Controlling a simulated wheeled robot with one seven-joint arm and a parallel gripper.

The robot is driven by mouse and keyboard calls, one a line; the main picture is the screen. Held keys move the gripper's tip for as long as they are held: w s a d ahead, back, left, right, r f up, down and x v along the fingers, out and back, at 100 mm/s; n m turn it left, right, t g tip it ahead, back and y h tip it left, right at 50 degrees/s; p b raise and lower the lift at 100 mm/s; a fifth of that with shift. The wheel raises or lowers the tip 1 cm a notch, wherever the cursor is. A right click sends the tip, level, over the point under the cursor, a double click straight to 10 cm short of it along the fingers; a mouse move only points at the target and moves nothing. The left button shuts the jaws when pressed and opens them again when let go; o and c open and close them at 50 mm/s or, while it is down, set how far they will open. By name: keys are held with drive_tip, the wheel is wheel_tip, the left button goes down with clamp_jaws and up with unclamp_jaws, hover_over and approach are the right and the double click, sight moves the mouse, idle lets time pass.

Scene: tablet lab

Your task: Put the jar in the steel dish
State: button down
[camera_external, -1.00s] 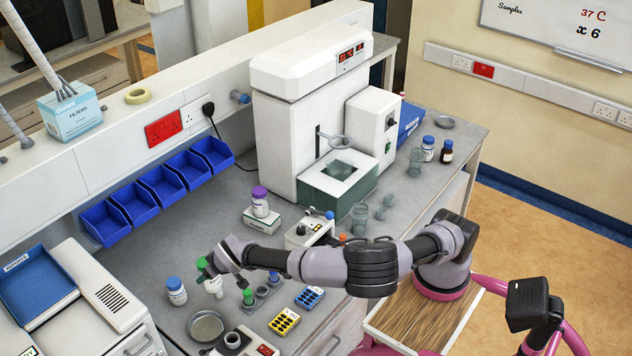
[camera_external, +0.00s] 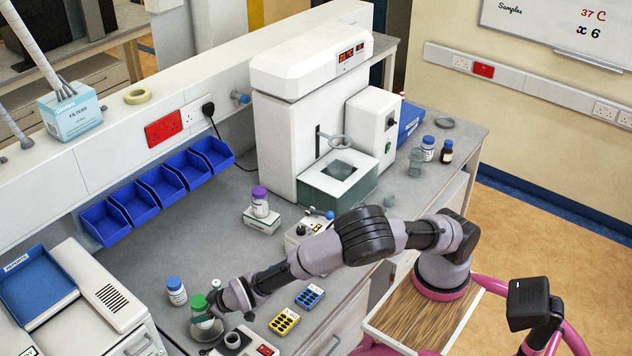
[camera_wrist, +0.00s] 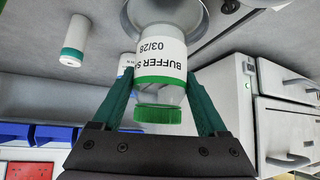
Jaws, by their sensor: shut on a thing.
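The jar (camera_wrist: 162,60) has a clear body, a white "BUFFER" label and a green lid. My gripper (camera_wrist: 160,98) is shut on it, with a teal finger on each side. The steel dish (camera_wrist: 192,40) is a shallow round dish just beyond the jar's base in the wrist view. In the external view the jar's green lid (camera_external: 198,301) shows beside my gripper (camera_external: 208,302). The jar overlaps the steel dish (camera_external: 205,338) there, and I cannot tell whether its base touches the dish. My gripper hides part of the jar.
A blue-capped white jar (camera_external: 176,291) stands just left of the dish. A small device with a cup (camera_external: 233,341) is to the right. Yellow (camera_external: 284,321) and blue (camera_external: 310,297) racks stand farther right. A white cabinet (camera_external: 90,310) bounds the left side.

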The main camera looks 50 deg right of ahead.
drive_tip(key=shift+f, duration=1.5)
unclamp_jaws()
drive_tip(key=v, duration=1.2)
